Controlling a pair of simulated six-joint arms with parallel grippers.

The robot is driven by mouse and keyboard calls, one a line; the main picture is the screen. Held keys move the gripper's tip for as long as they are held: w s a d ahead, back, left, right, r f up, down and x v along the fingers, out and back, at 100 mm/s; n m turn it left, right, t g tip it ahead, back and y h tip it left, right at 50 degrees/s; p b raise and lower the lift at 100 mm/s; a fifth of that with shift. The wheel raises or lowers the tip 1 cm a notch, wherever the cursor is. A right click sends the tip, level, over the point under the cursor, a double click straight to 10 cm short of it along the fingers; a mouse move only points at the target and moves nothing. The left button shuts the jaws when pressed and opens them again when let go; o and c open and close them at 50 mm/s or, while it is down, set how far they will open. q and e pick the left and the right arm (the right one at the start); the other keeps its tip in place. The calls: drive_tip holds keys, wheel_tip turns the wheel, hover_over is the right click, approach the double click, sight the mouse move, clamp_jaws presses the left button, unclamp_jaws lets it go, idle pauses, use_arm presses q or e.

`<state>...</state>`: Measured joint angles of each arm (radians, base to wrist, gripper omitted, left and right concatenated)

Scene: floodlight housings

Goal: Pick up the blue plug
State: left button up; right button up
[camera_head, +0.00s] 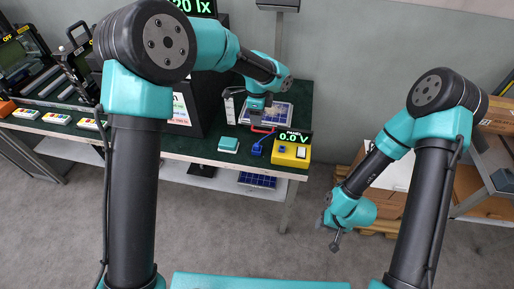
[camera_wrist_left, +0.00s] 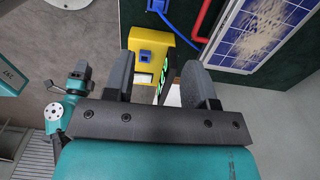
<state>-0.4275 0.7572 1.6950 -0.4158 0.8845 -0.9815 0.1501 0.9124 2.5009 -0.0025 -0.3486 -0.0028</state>
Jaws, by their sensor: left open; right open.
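The blue plug (camera_head: 257,149) lies on the green bench top, left of a yellow meter (camera_head: 290,154) reading 0.0 V. In the left wrist view a blue part with a blue lead (camera_wrist_left: 158,7) shows at the top edge, beside a red lead. I cannot tell whether this part is the plug. My left gripper (camera_head: 258,108) is open and empty above the bench, behind the plug in the head view. Its spread fingers (camera_wrist_left: 158,72) show in the left wrist view, with the meter partly between and beyond them. My right gripper (camera_head: 335,243) is open and empty, low over the floor.
A solar panel (camera_head: 270,114) lies behind the plug, and a red cable (camera_head: 263,130) runs near it. A teal block (camera_head: 228,145) sits to the left. A dark box (camera_head: 205,95) stands further left. The bench's right edge is just past the meter.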

use_arm(q)
hover_over(257, 145)
drive_tip(key=f, duration=1.1)
drive_tip(key=shift+w, duration=0.25)
drive_tip(key=shift+s+f, duration=0.15)
drive_tip(key=shift+f, duration=2.4)
drive_tip(key=shift+c, duration=0.3)
clamp_jaws()
